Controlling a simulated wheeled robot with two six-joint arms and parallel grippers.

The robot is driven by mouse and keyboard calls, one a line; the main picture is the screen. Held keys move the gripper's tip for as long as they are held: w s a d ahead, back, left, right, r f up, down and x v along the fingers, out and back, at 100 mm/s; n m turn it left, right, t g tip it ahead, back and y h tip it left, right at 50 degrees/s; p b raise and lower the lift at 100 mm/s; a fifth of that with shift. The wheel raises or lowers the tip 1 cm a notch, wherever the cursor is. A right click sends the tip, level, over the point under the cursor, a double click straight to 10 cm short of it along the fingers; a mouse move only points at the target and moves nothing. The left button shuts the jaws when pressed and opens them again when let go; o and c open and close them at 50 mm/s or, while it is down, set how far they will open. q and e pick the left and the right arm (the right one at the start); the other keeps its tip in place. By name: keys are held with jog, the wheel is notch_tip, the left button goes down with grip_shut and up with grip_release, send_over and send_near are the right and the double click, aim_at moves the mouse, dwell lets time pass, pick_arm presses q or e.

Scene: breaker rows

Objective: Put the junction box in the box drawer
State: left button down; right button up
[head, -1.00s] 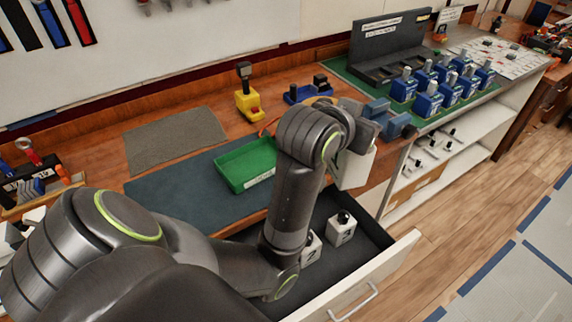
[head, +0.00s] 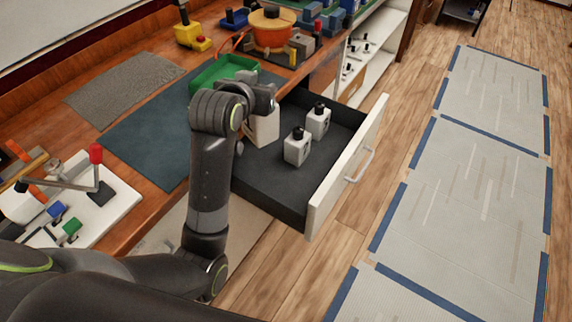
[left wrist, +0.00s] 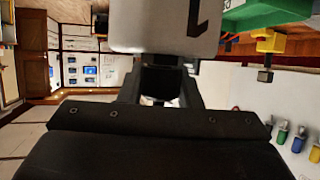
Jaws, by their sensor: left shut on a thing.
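My left gripper (head: 266,100) is shut on a white junction box (head: 264,130). The held box hangs beneath the gripper at the counter side of the open box drawer (head: 270,182); I cannot tell whether it touches the drawer floor. In the left wrist view the held box (left wrist: 165,28) shows a dark mark on its face and hides part of the scene behind. Two similar white boxes with black tops, the nearer one (head: 298,148) and the farther one (head: 318,119), stand upright in the drawer to the right of the held box. My right gripper is not in view.
The drawer front (head: 348,170) with its handle stands out over the wooden floor. A green tray (head: 222,72) sits on the counter behind my gripper. An orange round item (head: 270,32) is at the back. A white board with levers (head: 85,205) lies at left.

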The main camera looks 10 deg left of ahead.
pick_arm(q)
jog(key=w+f+b, duration=0.2)
jog(key=f+b, duration=0.2)
jog(key=f, duration=0.9)
jog(key=w+d+f+b, duration=0.1)
jog(key=f+b, duration=0.3)
jog(key=f, duration=1)
jog(key=shift+w+d+h, duration=0.25)
jog(key=shift+w+h, duration=0.05)
jog(key=shift+w, duration=0.1)
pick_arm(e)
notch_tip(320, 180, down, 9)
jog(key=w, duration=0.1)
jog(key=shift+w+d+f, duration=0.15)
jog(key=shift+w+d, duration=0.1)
pick_arm(q)
jog(key=shift+f, duration=0.1)
jog(key=c, duration=1)
grip_release()
jog(key=shift+c, duration=0.2)
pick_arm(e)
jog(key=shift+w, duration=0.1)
